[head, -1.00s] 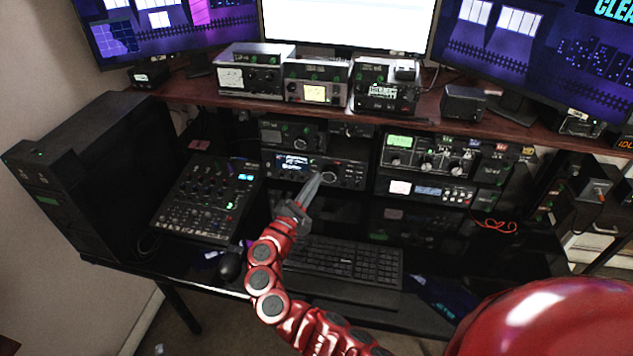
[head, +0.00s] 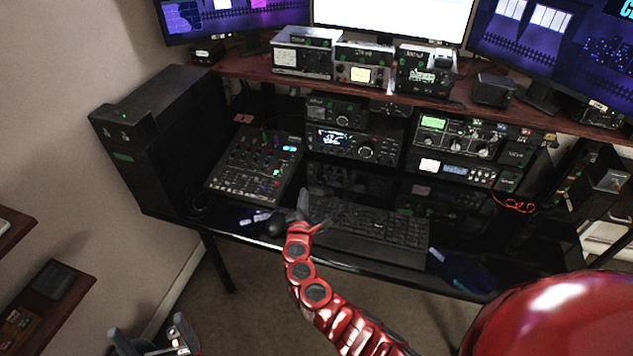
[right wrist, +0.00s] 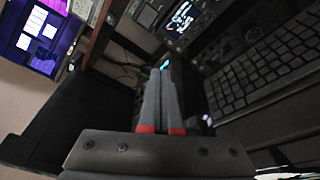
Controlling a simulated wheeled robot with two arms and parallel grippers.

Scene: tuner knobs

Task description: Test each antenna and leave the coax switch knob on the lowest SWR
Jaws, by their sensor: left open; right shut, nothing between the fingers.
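The tuner (head: 458,135) has a green display and several round knobs and sits on the right of the equipment under the shelf. Below it is a unit with a lit white meter (head: 430,165). The radio (head: 352,144) with a lit screen and a large dial is left of them. I cannot tell which control is the coax switch knob, and no SWR reading is legible. My right gripper (head: 303,201) is shut and empty by the keyboard's left end, away from all knobs; its fingers (right wrist: 160,95) show closed in the right wrist view. My left gripper (head: 155,334) is open at the bottom left, off the desk.
A keyboard (head: 368,233), a mouse (head: 277,226) and a mixer (head: 255,165) are on the dark desk. Metered boxes (head: 362,66) stand on the upper shelf below monitors. A black tower (head: 160,125) is left. Red wire (head: 513,205) lies at right.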

